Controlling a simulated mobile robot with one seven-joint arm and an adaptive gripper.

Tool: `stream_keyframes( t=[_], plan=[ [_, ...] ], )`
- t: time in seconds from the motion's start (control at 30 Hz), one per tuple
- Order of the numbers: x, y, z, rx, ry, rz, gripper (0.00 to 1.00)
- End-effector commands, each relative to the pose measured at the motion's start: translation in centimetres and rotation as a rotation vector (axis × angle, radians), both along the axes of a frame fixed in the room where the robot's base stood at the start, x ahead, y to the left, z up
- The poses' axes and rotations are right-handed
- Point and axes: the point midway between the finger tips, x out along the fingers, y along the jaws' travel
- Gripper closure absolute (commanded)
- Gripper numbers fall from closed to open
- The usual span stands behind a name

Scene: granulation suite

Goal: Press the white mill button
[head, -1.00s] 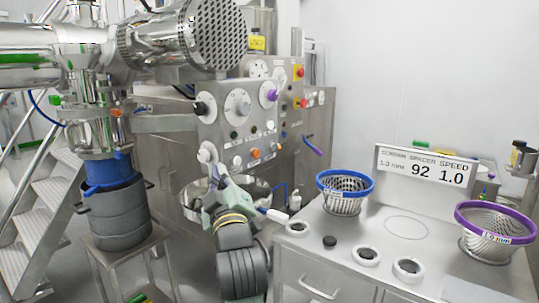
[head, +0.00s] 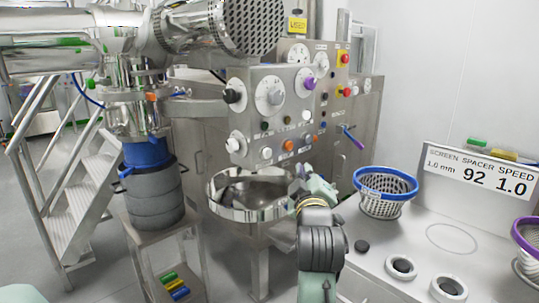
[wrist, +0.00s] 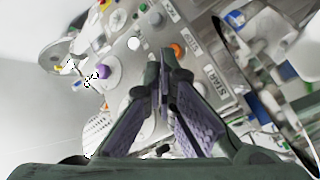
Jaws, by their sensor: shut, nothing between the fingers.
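The steel mill control panel (head: 250,110) stands at the centre of the head view and carries several round knobs and buttons. In the wrist view the panel shows tilted, with a white button (wrist: 133,43) and an orange button (wrist: 178,50). My gripper (wrist: 163,60) is shut and empty, its tips pointing at the panel near these buttons. Contact cannot be told. In the head view the fingertips are hard to make out.
A steel bowl (head: 228,212) sits below the panel. At the right is a bench with a blue-rimmed basket (head: 386,205) and a sign (head: 477,172). A grey drum (head: 155,200) stands on a stand at the left. A purple knob (wrist: 103,73) juts out near my gripper.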

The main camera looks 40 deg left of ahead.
Motion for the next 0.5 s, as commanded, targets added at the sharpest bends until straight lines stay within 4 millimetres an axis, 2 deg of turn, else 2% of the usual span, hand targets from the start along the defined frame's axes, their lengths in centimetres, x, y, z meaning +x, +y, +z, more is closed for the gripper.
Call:
stream_keyframes(
  t=[0.5],
  plan=[
    [0.5, 6.6, 0.1, -0.001, 0.001, 0.002, 1.0]
  ],
)
